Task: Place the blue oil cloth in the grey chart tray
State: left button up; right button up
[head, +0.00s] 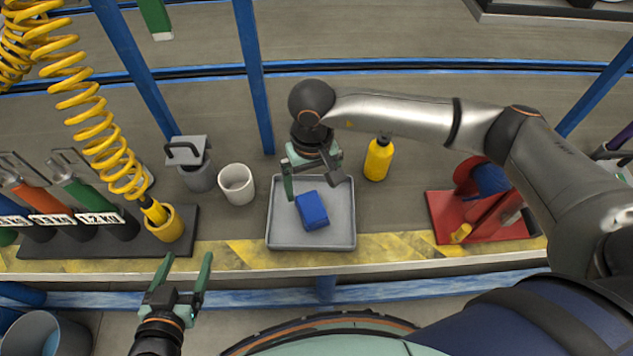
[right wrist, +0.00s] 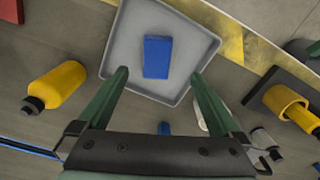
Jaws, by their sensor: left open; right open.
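The blue oil cloth (head: 312,210) lies as a folded block inside the grey chart tray (head: 283,238), near its middle. In the right wrist view the blue cloth (right wrist: 158,57) rests on the floor of the grey tray (right wrist: 122,47). My right gripper (head: 313,185) is open and empty above the back part of the tray, apart from the cloth. Its two green fingers (right wrist: 160,85) stand wide on either side in the wrist view. My left gripper (head: 183,263) is open and empty in front of the bench, left of the tray.
A white cup (head: 237,184) and a grey lidded container (head: 198,173) stand left of the tray. A yellow bottle (head: 378,158) stands to its right, with a red tray (head: 480,222) further right. A yellow cup (head: 167,226) and several cylinders are at the left.

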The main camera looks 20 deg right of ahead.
jog(key=s+a+r+m+g+y, duration=0.1)
jog(key=s+a+m+g+y, duration=0.3)
jog(key=s+a+y, duration=0.65)
jog(key=s+a+r+m+y, duration=0.2)
jog(key=a+r+m+y, duration=0.5)
jog(key=a+r+m, duration=0.5)
jog(key=w+d+r+m+t+y, duration=0.15)
jog(key=w+d+m+t, duration=0.25)
jog(key=m+t, duration=0.6)
jog(key=w+d+r+m+t, duration=0.3)
jog(key=w+m+t, duration=0.25)
jog(key=m, duration=0.75)
jog(key=w+d+f+m+t+h, duration=0.2)
jog(key=d+f+m+t+h, duration=0.5)
jog(key=m, duration=0.9)
jog(key=s+d+f+m+g+h, duration=0.3)
jog(key=d+f+m+h, duration=0.1)
jog(key=f+m, duration=0.3)
jog(key=s+d+f+m+g+h, duration=0.3)
jog(key=d+f+m+h, duration=0.1)
jog(key=d+f+m, duration=0.3)
jog(key=shift+f+h, duration=0.2)
jog(key=shift+h, duration=0.1)
